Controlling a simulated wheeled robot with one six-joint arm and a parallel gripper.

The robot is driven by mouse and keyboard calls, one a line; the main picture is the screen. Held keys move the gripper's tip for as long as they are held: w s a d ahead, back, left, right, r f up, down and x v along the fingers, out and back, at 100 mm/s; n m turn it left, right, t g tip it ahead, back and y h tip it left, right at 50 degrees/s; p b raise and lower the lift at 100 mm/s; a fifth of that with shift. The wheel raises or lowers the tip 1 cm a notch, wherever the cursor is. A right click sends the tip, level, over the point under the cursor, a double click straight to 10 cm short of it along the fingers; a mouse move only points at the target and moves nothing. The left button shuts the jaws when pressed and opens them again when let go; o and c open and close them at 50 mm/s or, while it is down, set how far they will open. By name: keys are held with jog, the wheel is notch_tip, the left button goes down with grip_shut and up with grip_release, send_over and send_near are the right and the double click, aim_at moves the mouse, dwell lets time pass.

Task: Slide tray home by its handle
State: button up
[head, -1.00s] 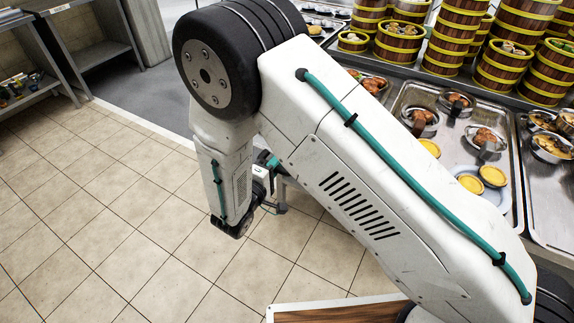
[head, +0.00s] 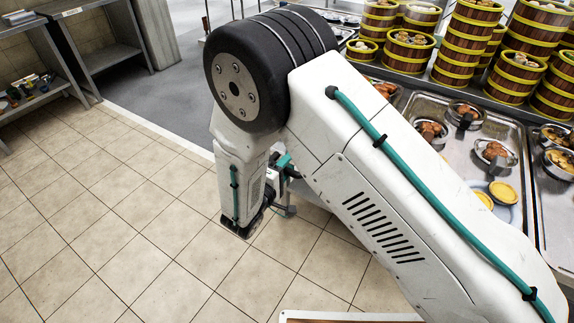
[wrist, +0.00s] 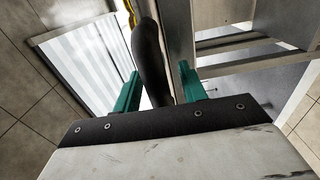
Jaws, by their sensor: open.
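In the wrist view my gripper (wrist: 158,70) has its two teal fingers apart. A dark, curved bar, which looks like the handle (wrist: 150,60), runs between the fingers. I cannot tell whether either finger touches it. A pale striped panel in a metal frame (wrist: 85,62), possibly the tray, lies to the left of the handle. In the head view my gripper (head: 284,165) shows only partly, low behind my arm over the tiled floor. The handle is hidden there.
A steel counter with food trays (head: 520,130) and stacked bamboo steamers (head: 465,45) stands at the right. Metal shelving (head: 95,45) stands at the far left. A grey metal shelf frame (wrist: 240,60) is right of my fingers. Tiled floor (head: 110,220) is open at the left.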

jog(key=v, duration=0.7)
jog(key=shift+s, duration=0.3)
jog(key=shift+a, duration=0.15)
